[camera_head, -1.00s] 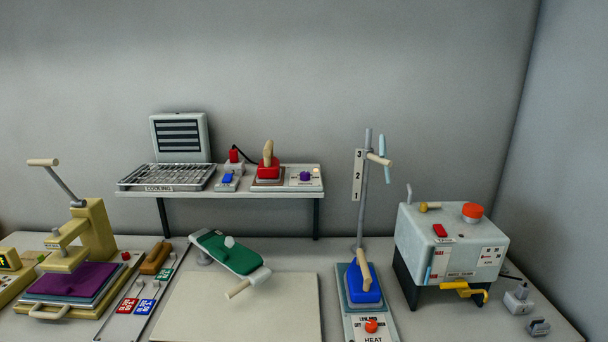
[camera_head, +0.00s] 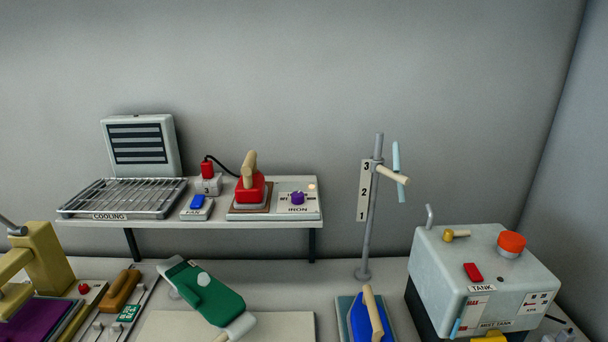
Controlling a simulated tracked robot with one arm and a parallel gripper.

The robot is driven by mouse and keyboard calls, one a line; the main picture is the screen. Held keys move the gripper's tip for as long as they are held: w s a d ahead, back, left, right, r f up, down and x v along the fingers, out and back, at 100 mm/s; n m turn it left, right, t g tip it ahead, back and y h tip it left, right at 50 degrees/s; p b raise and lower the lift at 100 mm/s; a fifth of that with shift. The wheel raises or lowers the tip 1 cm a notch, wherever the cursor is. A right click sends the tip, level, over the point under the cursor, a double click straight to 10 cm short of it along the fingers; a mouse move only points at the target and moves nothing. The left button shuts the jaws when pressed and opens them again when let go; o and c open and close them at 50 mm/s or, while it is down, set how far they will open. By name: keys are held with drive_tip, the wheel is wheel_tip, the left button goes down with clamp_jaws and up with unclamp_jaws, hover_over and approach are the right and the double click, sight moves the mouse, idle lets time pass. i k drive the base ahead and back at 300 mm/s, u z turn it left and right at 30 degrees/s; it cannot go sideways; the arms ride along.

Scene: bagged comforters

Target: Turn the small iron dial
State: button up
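The small red iron (camera_head: 250,190) with a tan handle stands on its brown pad on the raised shelf. Just right of it, a purple dial (camera_head: 297,198) sits on a white panel (camera_head: 285,211) marked IRON. A small pale light (camera_head: 311,187) is on the panel's upper right corner. My gripper is not in view, and nothing in view touches the dial.
On the shelf (camera_head: 161,223) are a cooling rack (camera_head: 122,197), a blue fan switch (camera_head: 197,202) and a red plug (camera_head: 207,170). Below stand a green sleeve board (camera_head: 207,296), a blue iron (camera_head: 361,318), a numbered post (camera_head: 372,230) and a tank (camera_head: 455,258). Wall space above the shelf is clear.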

sight(298, 196)
drive_tip(key=i, duration=0.95)
drive_tip(key=u, duration=0.05)
